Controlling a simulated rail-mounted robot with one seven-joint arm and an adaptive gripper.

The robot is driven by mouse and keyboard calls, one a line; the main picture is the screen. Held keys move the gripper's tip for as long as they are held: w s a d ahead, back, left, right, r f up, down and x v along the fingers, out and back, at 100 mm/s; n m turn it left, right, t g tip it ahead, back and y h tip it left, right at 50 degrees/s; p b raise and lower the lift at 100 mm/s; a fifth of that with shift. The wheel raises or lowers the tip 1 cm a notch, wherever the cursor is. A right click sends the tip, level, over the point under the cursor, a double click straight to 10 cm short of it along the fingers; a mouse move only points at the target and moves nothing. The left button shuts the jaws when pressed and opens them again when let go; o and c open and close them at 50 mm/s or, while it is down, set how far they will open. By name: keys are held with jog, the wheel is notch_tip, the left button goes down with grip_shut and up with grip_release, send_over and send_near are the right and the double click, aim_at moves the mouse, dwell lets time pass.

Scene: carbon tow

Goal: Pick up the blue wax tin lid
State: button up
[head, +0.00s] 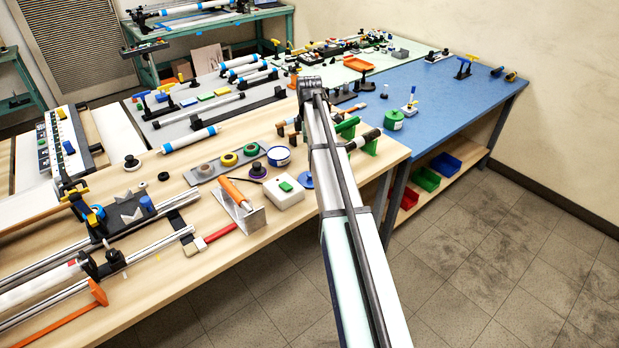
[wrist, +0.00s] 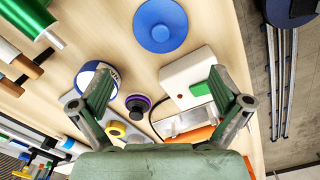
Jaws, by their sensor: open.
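The blue wax tin lid (wrist: 172,18) is a round blue disc with a small raised knob. It lies flat on the light wooden table, near the top middle of the wrist view. In the head view the lid (head: 305,181) shows beside my arm, which partly covers it. My gripper (wrist: 161,85) is open and empty in the wrist view, its fingers wide apart, with the lid beyond the fingertips. In the head view my gripper is hidden behind my arm. A blue and white tin (head: 278,156) stands left of the lid; it also shows by the left finger in the wrist view (wrist: 88,76).
A white box with a green button (wrist: 183,78) lies close to the right finger. A black knob with a purple base (wrist: 137,104) sits between the fingers. A green roller (wrist: 22,18) is at upper left. The table edge (wrist: 243,60) is on the right.

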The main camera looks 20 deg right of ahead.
jog(key=p, duration=0.1)
send_over(309, 174)
notch_tip(309, 174, down, 6)
jog(key=shift+r, duration=0.1)
jog(key=shift+d+f+p, duration=0.15)
jog(key=shift+f+p, duration=1.3)
jog(key=shift+f, duration=1.2)
jog(key=shift+s, duration=0.1)
jog(key=c, duration=1.6)
